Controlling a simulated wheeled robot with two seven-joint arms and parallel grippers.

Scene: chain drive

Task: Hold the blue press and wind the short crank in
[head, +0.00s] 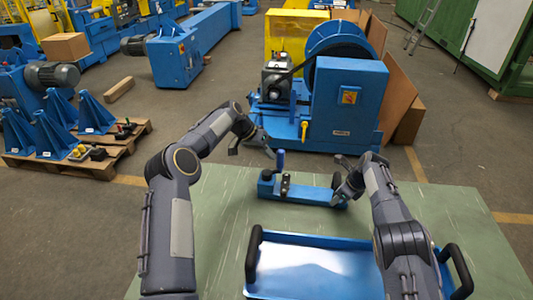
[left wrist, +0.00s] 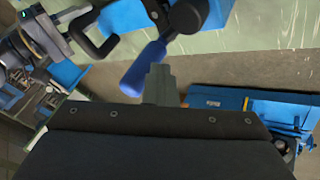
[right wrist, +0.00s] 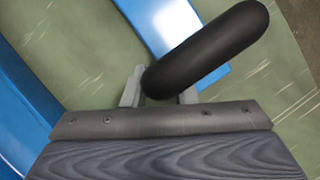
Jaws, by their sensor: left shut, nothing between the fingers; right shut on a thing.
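The blue press (head: 305,194) lies on the green table, a long blue body with dark fittings on top. Its short crank has an upright blue grip (head: 280,159) at the left end. The grip (left wrist: 145,68) also shows in the left wrist view, just beyond my left fingers. My left gripper (head: 269,152) is shut and empty, close beside the grip; I cannot tell whether they touch. My right gripper (head: 341,182) is shut on the press's black handle (right wrist: 205,50) at the right end. My fingers partly hide that handle in the head view.
A blue tray (head: 310,242) with black handles lies in front of the press, between my forearms. The green tabletop (head: 225,195) is clear to the left. A large blue machine (head: 345,105) stands beyond the table. A pallet (head: 75,165) with blue brackets stands at the left.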

